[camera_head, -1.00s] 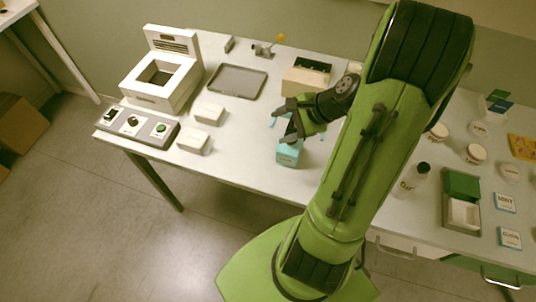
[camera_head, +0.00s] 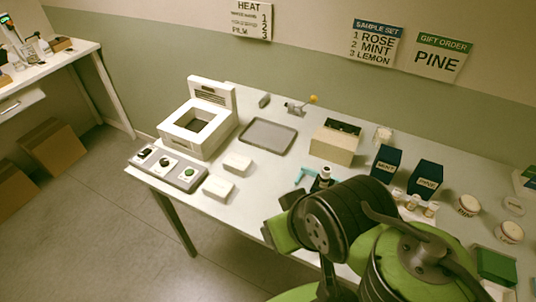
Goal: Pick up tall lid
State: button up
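I cannot pick out the tall lid for certain. A small upright piece with a pale top and dark lower part (camera_head: 325,173) stands beside a teal bracket-like piece (camera_head: 305,174) near the middle of the table, partly hidden by my arm. Several small pale bottles or caps (camera_head: 411,202) stand in front of the dark MINT box (camera_head: 386,164) and PINE box (camera_head: 425,179).
A white heater (camera_head: 198,127), a control panel (camera_head: 168,166), two white blocks (camera_head: 218,187) and a grey tray (camera_head: 268,136) occupy the left of the table. A beige box (camera_head: 335,143) stands behind the teal piece. White jars (camera_head: 468,205) and a green box (camera_head: 496,265) lie right.

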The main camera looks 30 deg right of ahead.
aim_at(427, 176)
jog(key=z, duration=2.05)
